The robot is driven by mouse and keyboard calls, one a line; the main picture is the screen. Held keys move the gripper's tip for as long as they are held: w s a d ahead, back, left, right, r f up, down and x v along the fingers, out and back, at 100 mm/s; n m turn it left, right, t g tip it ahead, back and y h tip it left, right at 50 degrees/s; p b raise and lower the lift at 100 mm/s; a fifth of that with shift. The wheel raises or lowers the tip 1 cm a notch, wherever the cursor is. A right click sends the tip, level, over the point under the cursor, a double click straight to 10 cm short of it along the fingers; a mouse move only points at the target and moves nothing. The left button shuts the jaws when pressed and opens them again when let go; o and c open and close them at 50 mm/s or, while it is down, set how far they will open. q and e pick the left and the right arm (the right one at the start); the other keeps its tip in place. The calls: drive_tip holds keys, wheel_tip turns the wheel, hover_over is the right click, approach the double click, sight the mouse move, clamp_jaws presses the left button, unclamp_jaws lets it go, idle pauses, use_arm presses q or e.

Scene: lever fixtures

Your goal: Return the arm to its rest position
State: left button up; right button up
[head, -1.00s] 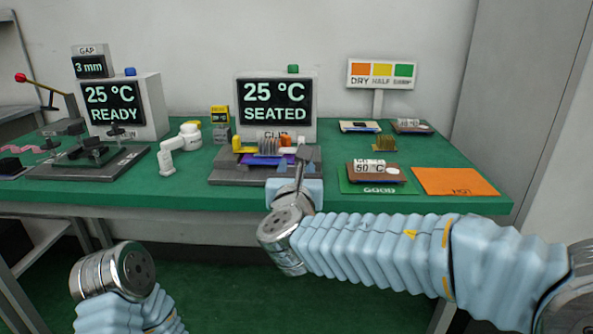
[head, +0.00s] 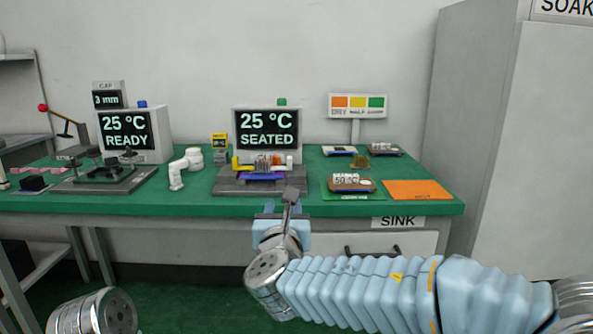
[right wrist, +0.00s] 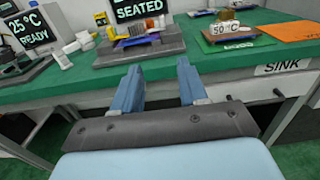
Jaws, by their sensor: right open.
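My right arm (head: 370,290) reaches in from the right in the head view, low in front of the green table (head: 400,208). Its gripper (head: 281,212) is at the table's front edge, below the seated fixture. In the right wrist view the two blue fingers (right wrist: 160,85) stand apart with nothing between them. The seated fixture (head: 262,185) has a dark base with yellow, blue and orange parts, and lies beyond the fingertips, apart from them. A metal part of my left arm (head: 95,315) shows at the bottom left; its gripper is out of view.
Behind the fixture stands a screen (head: 267,130) reading 25 °C SEATED. A lever fixture (head: 108,178) and a READY screen (head: 125,132) are at left. A green mat with a 50 °C block (head: 350,183) and an orange mat (head: 418,190) are at right. A grey cabinet (head: 500,140) stands beyond.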

drive_tip(key=s+d+f+m+g, duration=0.2)
drive_tip(key=f+m+g, duration=0.15)
drive_tip(key=f, duration=0.85)
drive_tip(key=s+d+f+m+g, duration=0.25)
drive_tip(key=f+g, duration=0.25)
drive_tip(key=f, duration=0.6)
drive_tip(key=s+d+f+m+g, duration=0.1)
drive_tip(key=d+f+m+g, duration=0.25)
drive_tip(key=f, duration=0.85)
drive_tip(key=s+d+f+m+g+y, duration=0.2)
drive_tip(key=s+f+m, duration=0.8)
drive_tip(key=m, duration=0.4)
drive_tip(key=s+d+f+m+g+y, duration=0.2)
drive_tip(key=s+d+f+m+g, duration=0.1)
drive_tip(key=s+f+m, duration=0.7)
drive_tip(key=f+m, duration=0.1)
drive_tip(key=m, duration=0.3)
drive_tip(key=shift+s+d+f, duration=0.15)
drive_tip(key=shift+d+f, duration=0.15)
drive_tip(key=shift+f, duration=0.1)
